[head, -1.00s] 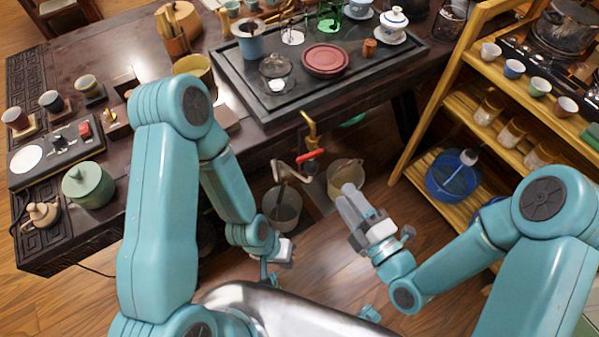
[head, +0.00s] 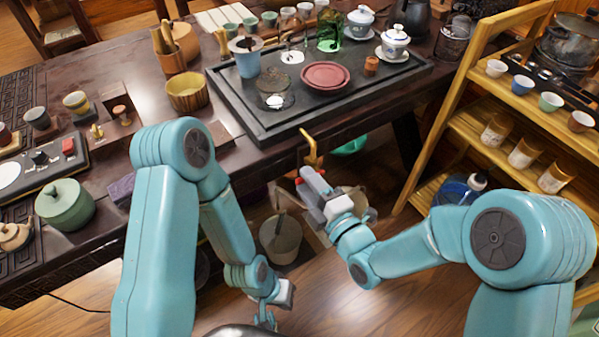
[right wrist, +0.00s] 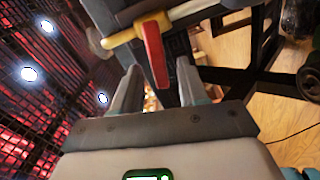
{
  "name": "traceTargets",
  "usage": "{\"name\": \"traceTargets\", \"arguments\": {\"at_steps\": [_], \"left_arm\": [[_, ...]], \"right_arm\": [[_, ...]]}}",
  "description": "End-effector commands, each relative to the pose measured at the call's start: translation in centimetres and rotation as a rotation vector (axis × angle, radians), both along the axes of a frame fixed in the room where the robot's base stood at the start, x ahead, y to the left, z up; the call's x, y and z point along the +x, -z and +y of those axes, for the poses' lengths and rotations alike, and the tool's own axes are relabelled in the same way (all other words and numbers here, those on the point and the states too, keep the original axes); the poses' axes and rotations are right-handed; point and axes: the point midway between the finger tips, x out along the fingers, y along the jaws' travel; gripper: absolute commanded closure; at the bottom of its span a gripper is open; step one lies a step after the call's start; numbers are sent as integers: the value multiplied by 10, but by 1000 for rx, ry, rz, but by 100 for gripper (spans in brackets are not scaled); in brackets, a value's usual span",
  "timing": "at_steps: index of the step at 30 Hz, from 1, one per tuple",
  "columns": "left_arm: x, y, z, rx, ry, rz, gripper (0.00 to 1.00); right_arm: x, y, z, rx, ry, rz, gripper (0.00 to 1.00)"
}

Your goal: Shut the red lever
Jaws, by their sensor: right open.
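The red lever (right wrist: 155,55) hangs from a brass tap (right wrist: 138,32) in the right wrist view. It lies in the gap between the fingers of my right gripper (right wrist: 158,68), which is open; I cannot tell whether either finger touches it. In the head view the right gripper (head: 314,180) is just below the brass tap (head: 311,150), at the table's front side, and hides most of the lever. A small red bit of the lever (head: 299,182) shows beside the fingers. My left gripper (head: 267,316) is low at the bottom middle, away from the tap, its fingers unclear.
The dark tea tray (head: 262,128) with a red plate (head: 325,75) and teaware sits on the table above the tap. A bucket (head: 281,240) stands on the floor below. A wooden shelf (head: 462,98) with cups is at the right.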

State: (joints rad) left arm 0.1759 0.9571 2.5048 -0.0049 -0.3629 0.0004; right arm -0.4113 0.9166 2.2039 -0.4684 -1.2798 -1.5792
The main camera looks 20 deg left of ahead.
Motion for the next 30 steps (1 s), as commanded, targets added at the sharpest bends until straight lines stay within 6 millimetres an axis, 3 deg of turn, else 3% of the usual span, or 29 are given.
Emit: {"name": "traceTargets", "arguments": {"at_steps": [6,17,18,21,22,26,30], "left_arm": [[0,0,0,0,0,0,100],[0,0,0,0,0,0,100],[0,0,0,0,0,0,100],[0,0,0,0,0,0,100],[0,0,0,0,0,0,100],[0,1,0,0,0,0,100],[0,20,0,0,0,0,100]], "right_arm": [[18,0,25,0,-1,-1,57],[23,1,30,0,1,1,57],[23,0,30,0,1,1,61],[23,0,30,0,1,1,93],[23,0,30,0,1,1,100],[23,1,30,0,1,0,100],[23,8,30,-24,0,-34,100]]}}
